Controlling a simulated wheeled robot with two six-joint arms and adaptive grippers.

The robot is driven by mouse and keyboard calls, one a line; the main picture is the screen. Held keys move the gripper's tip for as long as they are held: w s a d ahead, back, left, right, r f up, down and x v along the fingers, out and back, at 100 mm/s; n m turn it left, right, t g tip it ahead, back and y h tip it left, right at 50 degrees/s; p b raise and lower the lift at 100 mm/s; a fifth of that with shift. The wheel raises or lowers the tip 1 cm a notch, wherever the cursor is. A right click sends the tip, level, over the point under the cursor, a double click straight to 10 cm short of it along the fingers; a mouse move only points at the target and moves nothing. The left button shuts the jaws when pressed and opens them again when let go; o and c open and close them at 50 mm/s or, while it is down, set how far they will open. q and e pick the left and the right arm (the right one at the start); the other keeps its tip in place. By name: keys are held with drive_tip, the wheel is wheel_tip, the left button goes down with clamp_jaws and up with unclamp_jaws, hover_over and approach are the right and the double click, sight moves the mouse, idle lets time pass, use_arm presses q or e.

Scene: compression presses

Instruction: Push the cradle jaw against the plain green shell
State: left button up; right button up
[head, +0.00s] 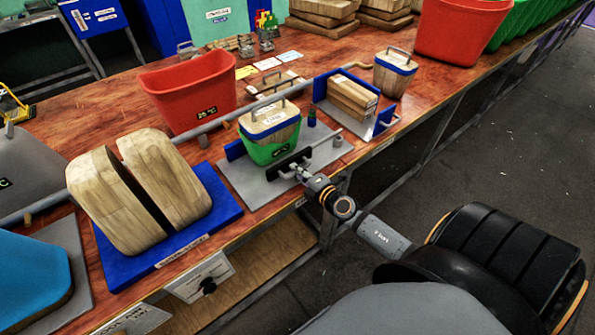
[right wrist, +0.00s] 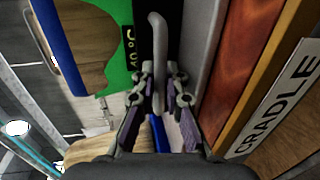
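The green shell (head: 268,153) holds a wooden block (head: 270,122) with a blue band and a wire handle. It stands on a grey plate (head: 245,188), between a blue jaw (head: 235,150) behind and a black jaw (head: 294,164) in front. The shell (right wrist: 117,65) shows its black temperature label in the right wrist view. My right gripper (head: 303,174) is at the black jaw's front. Its fingers (right wrist: 160,72) close around the jaw's grey handle (right wrist: 158,30). The black jaw is close to the shell; I cannot tell whether they touch. My left gripper is out of view.
A bench-edge sign reading CRADLE (right wrist: 277,98) is beside the gripper. A blue press base (head: 215,225) with two wooden halves stands left, a red bin (head: 190,92) behind. Another fixture (head: 350,97) with wooden pieces and a blue-banded block (head: 394,72) are to the right. Floor in front is clear.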

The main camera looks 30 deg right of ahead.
sight(289, 163)
clamp_jaws()
drive_tip(key=shift+w+r, duration=0.1)
drive_tip(key=shift+w, duration=0.35)
drive_tip(key=x, duration=0.2)
drive_tip(key=p+x, duration=0.1)
drive_tip(key=x, duration=0.1)
drive_tip(key=shift+r, duration=0.25)
drive_tip(key=shift+o, duration=1.6)
unclamp_jaws()
drive_tip(key=shift+s, duration=0.1)
drive_tip(key=a+v, duration=0.1)
drive_tip(key=v, duration=1.1)
drive_tip(key=shift+d, duration=0.5)
